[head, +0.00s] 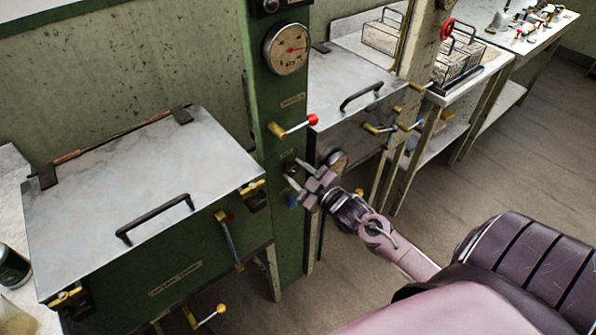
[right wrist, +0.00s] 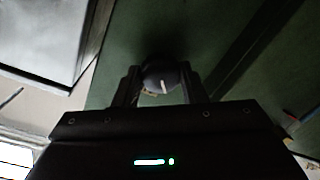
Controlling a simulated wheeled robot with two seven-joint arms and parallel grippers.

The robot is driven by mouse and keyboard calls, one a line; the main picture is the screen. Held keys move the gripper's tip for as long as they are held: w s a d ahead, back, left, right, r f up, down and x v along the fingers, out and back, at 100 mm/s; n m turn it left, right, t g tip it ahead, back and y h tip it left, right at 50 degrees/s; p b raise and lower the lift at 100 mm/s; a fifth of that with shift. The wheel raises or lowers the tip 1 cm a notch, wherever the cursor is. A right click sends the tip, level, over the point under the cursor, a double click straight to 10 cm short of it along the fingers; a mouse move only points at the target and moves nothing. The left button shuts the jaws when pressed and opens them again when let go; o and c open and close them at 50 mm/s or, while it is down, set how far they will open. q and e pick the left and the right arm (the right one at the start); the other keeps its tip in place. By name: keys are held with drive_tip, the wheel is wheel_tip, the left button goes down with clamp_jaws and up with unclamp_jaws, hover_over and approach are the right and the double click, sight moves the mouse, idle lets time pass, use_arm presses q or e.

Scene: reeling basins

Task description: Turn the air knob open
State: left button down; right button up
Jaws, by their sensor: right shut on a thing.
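A dark round knob with a white pointer line (right wrist: 162,77) sits on the green column face in the right wrist view, between my two fingers. I take it to be the air knob. In the head view it is small and mostly hidden by the fingers. My right gripper (head: 292,173) reaches the front of the green column (head: 280,90) from the right. It also shows in the right wrist view (right wrist: 160,88), its fingers closed on either side of the knob. The white line stands nearly upright, slightly tilted, in that view. My left gripper is not in view.
A red-tipped lever (head: 300,125) projects from the column above my gripper, below a round gauge (head: 287,50). A metal-lidded green basin (head: 140,190) stands left, a second lidded basin (head: 345,85) right. A blue fitting (head: 292,201) lies just below the gripper.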

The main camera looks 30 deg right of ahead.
drive_tip(key=n, duration=0.5)
drive_tip(key=shift+p, duration=0.35)
drive_tip(key=shift+a+n+h, duration=0.1)
drive_tip(key=shift+n+h, duration=0.3)
drive_tip(key=shift+n, duration=1.6)
drive_tip(key=o, duration=1)
drive_tip(key=shift+s, duration=0.1)
drive_tip(key=shift+s+d+r+b, duration=0.15)
drive_tip(key=shift+s, duration=1.8)
drive_tip(key=shift+s+d+r+b, duration=0.15)
drive_tip(key=shift+s, duration=1.75)
